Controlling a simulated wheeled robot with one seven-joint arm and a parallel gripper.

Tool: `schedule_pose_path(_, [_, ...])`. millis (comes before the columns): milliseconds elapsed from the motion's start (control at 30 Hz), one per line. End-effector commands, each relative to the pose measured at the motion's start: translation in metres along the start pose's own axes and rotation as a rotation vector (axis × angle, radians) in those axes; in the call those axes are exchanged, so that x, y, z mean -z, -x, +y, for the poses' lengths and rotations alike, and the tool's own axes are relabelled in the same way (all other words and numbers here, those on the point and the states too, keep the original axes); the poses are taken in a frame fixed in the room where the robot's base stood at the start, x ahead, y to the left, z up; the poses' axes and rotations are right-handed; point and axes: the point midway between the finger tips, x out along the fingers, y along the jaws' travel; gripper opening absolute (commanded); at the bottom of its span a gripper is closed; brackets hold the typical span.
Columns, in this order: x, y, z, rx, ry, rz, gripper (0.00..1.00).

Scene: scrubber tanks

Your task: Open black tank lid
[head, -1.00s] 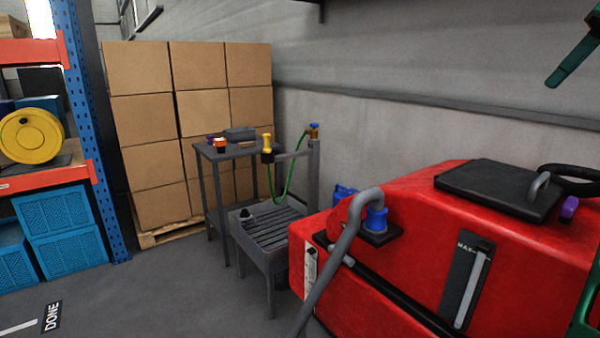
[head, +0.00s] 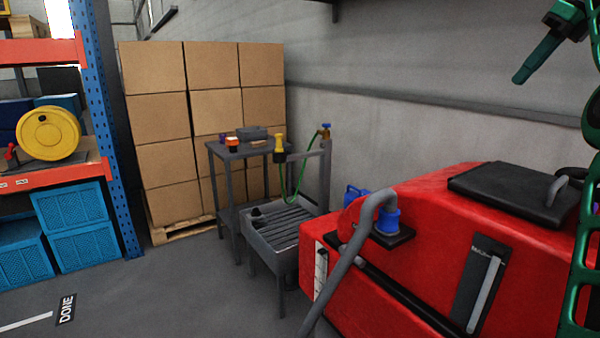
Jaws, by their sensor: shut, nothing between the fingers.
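The black tank lid (head: 500,185) lies flat and closed on top of the red scrubber tank (head: 425,205) at the right. A grey loop handle (head: 557,190) stands up near the lid's right end. My green gripper (head: 524,74) shows at the upper right, above the lid and clear of it. It points down and left, is shut, and holds nothing. My green lattice arm part at the right edge hides the right end of the scrubber.
A blue cap (head: 387,220) with a grey hose (head: 350,255) is on the scrubber's left. A grey slatted sink stand (head: 268,255), a small table (head: 238,152) and stacked boxes (head: 160,115) stand behind. A blue-orange shelf (head: 55,175) is at left.

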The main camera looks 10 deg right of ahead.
Motion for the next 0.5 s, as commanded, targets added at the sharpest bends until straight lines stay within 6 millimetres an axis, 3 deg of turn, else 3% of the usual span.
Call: schedule_pose_path(500, [-0.052,-0.053,0.004,0.025,0.047,-0.058,0.0])
